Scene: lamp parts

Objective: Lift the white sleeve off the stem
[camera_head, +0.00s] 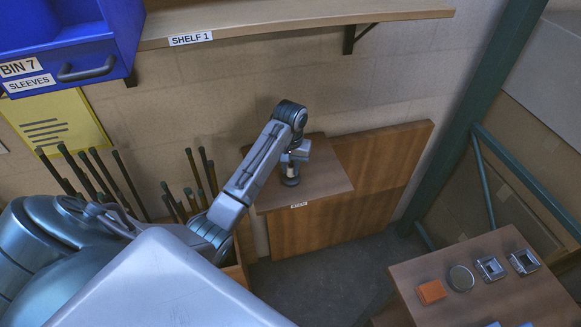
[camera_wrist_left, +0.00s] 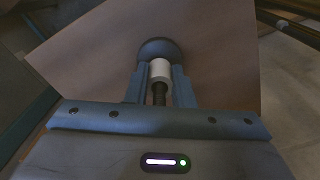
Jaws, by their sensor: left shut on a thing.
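The white sleeve (camera_wrist_left: 160,70) is between the two fingers of my left gripper (camera_wrist_left: 162,78) in the left wrist view, and the gripper is shut on it. The dark stem (camera_wrist_left: 159,96) shows on the camera side of the sleeve, and the sleeve appears to be around it. The round dark base (camera_wrist_left: 158,47) lies just beyond the fingertips; whether the sleeve touches it I cannot tell. In the head view my left gripper (camera_head: 291,168) points down over the base (camera_head: 290,181), with the sleeve mostly hidden. My right gripper is not in view.
The base stands on a small brown wooden table (camera_head: 330,180) against the wall. Shelf 1 (camera_head: 300,14) and a blue bin (camera_head: 110,30) are above. Dark rods (camera_head: 130,182) stand at left. Another table (camera_head: 500,299) at lower right holds an orange block (camera_head: 431,292) and metal parts.

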